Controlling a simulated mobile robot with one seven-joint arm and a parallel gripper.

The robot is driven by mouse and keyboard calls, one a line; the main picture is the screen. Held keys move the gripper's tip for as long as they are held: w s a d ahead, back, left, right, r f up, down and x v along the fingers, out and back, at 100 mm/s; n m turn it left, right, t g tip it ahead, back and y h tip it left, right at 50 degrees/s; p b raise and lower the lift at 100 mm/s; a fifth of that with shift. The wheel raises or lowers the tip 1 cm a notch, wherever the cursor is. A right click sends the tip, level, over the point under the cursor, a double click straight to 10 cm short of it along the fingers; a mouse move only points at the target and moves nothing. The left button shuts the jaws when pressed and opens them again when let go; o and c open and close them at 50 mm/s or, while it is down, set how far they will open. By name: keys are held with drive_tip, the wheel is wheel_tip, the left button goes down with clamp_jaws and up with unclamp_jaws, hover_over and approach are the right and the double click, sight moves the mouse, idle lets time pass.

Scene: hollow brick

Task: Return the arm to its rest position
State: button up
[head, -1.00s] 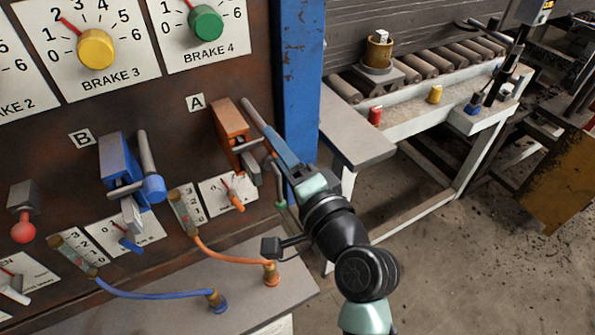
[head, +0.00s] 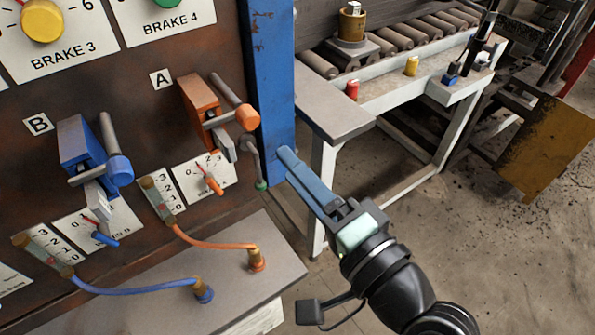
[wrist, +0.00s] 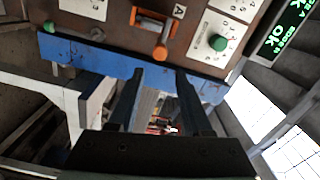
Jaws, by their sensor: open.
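My gripper (head: 284,160) is in the head view, right of the control panel and in front of the blue post. Its blue fingers point up and to the left, with nothing between them. In the wrist view my gripper (wrist: 160,75) shows two dark fingers spread apart, open and empty. The orange clamp lever A (head: 215,113) on the panel is to the left of my gripper and apart from it. It also shows in the wrist view (wrist: 154,30) beyond the fingertips.
The blue post (head: 268,80) stands close behind my fingertips. The blue lever B (head: 90,150) and a ledge (head: 225,275) with orange and blue hoses lie to the left. A roller conveyor bench (head: 335,110) stands behind. Open floor (head: 440,230) lies to the right.

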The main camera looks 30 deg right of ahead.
drive_tip(key=w+a+r+n+t, duration=0.2)
drive_tip(key=w+a+r+n, duration=0.15)
drive_tip(key=r, duration=0.55)
drive_tip(key=w+a+r+n+t, duration=0.25)
drive_tip(key=a+r+n, duration=0.2)
drive_tip(key=r, duration=0.35)
drive_tip(key=s+a+r+n+t, duration=0.2)
drive_tip(key=a+r+n, duration=0.1)
drive_tip(key=r, duration=0.6)
drive_tip(key=s+a+r+n+t, duration=0.3)
drive_tip(key=a+r+n, duration=0.1)
drive_tip(key=r, duration=0.5)
drive_tip(key=shift+a+h, duration=0.3)
drive_tip(key=shift+a, duration=0.45)
